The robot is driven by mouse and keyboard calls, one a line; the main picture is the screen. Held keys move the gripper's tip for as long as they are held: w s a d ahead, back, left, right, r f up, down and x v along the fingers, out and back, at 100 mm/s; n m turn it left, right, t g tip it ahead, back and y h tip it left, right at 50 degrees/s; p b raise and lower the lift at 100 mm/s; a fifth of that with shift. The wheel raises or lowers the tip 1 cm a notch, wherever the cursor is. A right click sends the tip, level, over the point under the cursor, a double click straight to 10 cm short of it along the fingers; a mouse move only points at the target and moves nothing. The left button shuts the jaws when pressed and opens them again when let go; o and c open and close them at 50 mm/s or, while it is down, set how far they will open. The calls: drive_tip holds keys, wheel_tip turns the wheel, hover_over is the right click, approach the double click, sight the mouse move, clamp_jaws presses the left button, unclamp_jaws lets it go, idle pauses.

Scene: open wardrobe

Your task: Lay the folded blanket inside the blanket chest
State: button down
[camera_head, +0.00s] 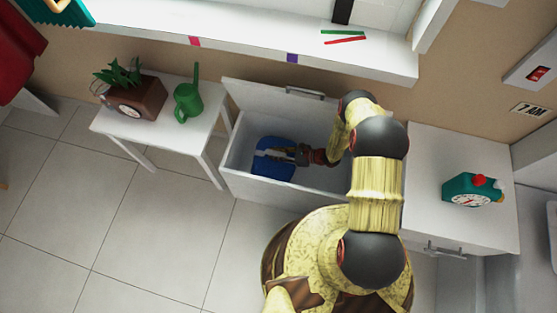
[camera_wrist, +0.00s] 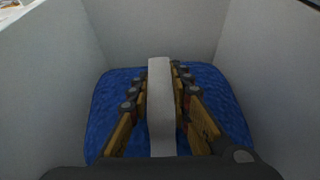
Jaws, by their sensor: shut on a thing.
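The folded blanket (camera_head: 272,168) is blue with a pale grey band. It is inside the open white blanket chest (camera_head: 312,198), toward its left end. In the wrist view the blanket (camera_wrist: 105,105) lies between the chest walls (camera_wrist: 275,75), and the grey band (camera_wrist: 160,120) runs up between my fingers. My gripper (camera_head: 284,155) reaches down into the chest. In the wrist view my gripper (camera_wrist: 160,78) is closed on the blanket at its band. I cannot tell whether the blanket's underside rests on the chest floor.
The chest's raised lid (camera_head: 265,93) stands behind, below a white window sill (camera_head: 250,42). A white side table (camera_head: 170,135) with a green watering can (camera_head: 188,102) and a brown planter clock (camera_head: 135,100) is left. A white cabinet (camera_head: 440,155) with a teal clock (camera_head: 470,190) is right.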

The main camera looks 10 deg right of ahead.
sight(290, 158)
wheel_tip(290, 158, down, 4)
drive_tip(key=shift+f+b, duration=0.1)
drive_tip(key=shift+b, duration=0.85)
drive_tip(key=c, duration=1.6)
unclamp_jaws()
drive_tip(key=shift+c, duration=0.2)
drive_tip(key=p+v, duration=0.2)
drive_tip(key=v, duration=0.4)
drive_tip(key=shift+d+r+p, duration=0.2)
drive_tip(key=shift+r+p, duration=0.05)
drive_tip(key=shift+p, duration=0.05)
drive_tip(key=shift+s+d+r, duration=0.15)
drive_tip(key=shift+s+d, duration=0.1)
drive_tip(key=shift+d, duration=0.2)
